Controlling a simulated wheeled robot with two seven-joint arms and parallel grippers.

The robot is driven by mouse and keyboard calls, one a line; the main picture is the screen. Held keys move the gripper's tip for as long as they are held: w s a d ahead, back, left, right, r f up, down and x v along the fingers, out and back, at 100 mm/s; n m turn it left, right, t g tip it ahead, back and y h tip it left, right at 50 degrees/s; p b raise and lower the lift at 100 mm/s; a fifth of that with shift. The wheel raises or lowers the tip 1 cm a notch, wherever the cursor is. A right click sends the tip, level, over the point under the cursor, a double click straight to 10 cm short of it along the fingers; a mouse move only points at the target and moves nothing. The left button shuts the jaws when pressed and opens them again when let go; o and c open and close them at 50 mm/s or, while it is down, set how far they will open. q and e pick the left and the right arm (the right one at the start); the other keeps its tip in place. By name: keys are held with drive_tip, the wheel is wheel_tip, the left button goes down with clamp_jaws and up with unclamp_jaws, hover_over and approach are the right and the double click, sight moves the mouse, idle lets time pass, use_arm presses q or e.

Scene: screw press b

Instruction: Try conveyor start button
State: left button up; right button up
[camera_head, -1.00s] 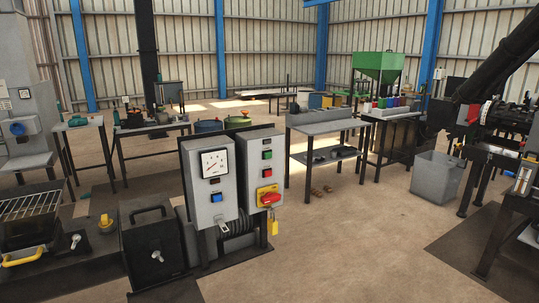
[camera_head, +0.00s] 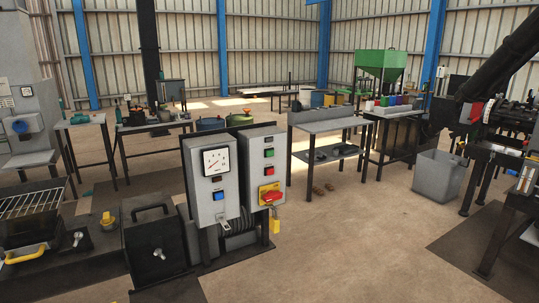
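A grey control box (camera_head: 263,137) stands on a post in the middle of the view. On its front are a green button (camera_head: 269,153), a red button (camera_head: 269,171) below it, and a red rotary switch (camera_head: 271,197) on a yellow plate. A yellow padlock (camera_head: 275,224) hangs below the switch. I cannot read any label that names a conveyor start button. A second grey box (camera_head: 211,183) beside it on the left carries a dial gauge (camera_head: 215,161) and a blue button (camera_head: 218,196). Neither of my grippers is in view.
A black box with a handle (camera_head: 157,245) and a wire rack (camera_head: 29,202) stand at lower left. Behind are metal tables (camera_head: 328,126), a green hopper (camera_head: 380,64) and a grey bin (camera_head: 438,177). Dark machinery fills the right edge. The floor right of the boxes is clear.

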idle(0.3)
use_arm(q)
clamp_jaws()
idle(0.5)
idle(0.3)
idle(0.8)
